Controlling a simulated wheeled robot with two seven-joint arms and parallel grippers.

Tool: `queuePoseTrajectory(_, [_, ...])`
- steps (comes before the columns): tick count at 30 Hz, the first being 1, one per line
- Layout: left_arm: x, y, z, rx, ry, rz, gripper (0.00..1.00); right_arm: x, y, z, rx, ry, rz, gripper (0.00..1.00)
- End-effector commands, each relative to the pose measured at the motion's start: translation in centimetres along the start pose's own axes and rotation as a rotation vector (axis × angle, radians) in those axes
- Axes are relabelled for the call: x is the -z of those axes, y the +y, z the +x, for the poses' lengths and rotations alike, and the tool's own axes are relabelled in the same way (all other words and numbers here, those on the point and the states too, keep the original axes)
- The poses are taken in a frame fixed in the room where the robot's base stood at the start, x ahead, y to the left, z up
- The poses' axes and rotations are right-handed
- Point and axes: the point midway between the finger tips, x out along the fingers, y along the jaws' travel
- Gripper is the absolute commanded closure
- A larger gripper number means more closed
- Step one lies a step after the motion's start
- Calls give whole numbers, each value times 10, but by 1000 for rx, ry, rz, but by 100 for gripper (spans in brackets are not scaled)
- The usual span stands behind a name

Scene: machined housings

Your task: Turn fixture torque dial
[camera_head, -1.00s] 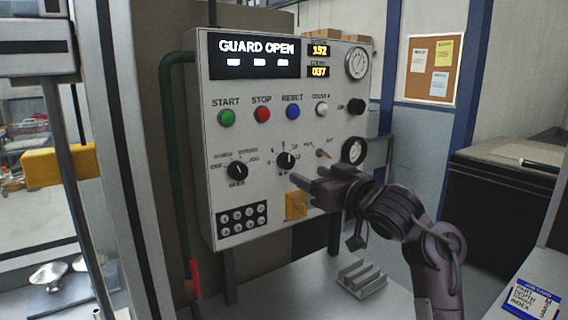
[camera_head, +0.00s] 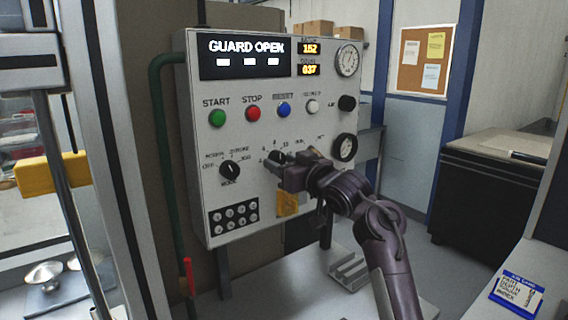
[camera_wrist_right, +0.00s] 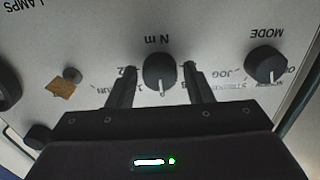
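The torque dial, a black round knob with a white pointer line marked "N m", shows in the right wrist view (camera_wrist_right: 160,73). In the head view it sits on the grey control panel (camera_head: 225,150), partly hidden by my right gripper (camera_head: 283,165). In the wrist view my right gripper (camera_wrist_right: 159,80) is open, one finger on each side of the dial, with a visible gap on both sides. The wrist picture shows the panel upside down. The dial's scale is partly covered by the fingers. My left gripper is not in view.
A black MODE knob (camera_head: 229,170) is left of the dial. Green START (camera_head: 217,118), red STOP (camera_head: 252,114) and blue RESET (camera_head: 284,110) buttons are above. A yellow tag (camera_head: 287,204) hangs below. The display (camera_head: 243,57) reads GUARD OPEN.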

Motion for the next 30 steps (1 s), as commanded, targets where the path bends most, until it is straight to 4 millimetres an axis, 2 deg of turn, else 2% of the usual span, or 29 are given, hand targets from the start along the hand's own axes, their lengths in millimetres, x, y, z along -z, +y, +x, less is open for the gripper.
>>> queuePoseTrajectory(1, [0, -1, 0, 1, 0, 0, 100, 0, 0, 0, 0, 0, 0, 61])
queuePoseTrajectory(7, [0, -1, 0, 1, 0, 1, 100, 0, 0, 0, 0, 0, 0, 87])
queuePoseTrajectory(19, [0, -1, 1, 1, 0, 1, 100, -1, 1, 0, -1, -1, -80, 88])
queuePoseTrajectory(30, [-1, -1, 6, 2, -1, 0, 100, -2, 2, 0, -1, -3, -380, 88])
